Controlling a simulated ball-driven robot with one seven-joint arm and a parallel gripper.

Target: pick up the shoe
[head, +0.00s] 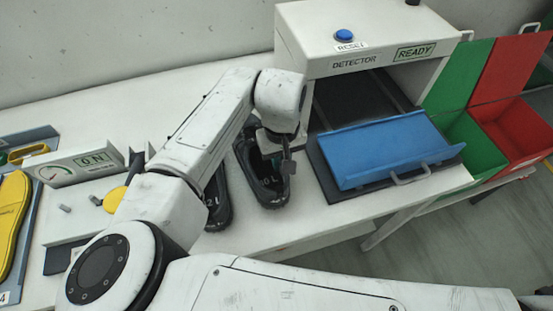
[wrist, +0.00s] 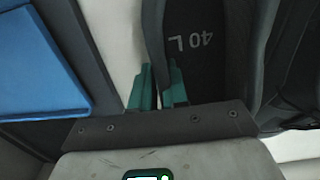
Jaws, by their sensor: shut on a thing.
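A black open shoe marked 40 L (head: 268,192) stands on the white table in the head view, left of the detector. It also shows in the wrist view (wrist: 205,65), with the mark on its insole. My gripper (head: 286,166) is at the shoe's right side wall. In the wrist view its teal fingers (wrist: 159,84) stand on either side of that dark wall, shut on it. A second black shoe (head: 217,205) stands just to the left, partly hidden by my arm. Whether the held shoe touches the table is hard to tell.
A blue tray (head: 385,150) with handles lies on the dark belt (head: 322,172) of the white detector (head: 372,32), right of the shoe. Green (head: 478,142) and red (head: 518,130) bins are beyond. At left are a gauge box (head: 88,164) and a yellow insole (head: 12,215).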

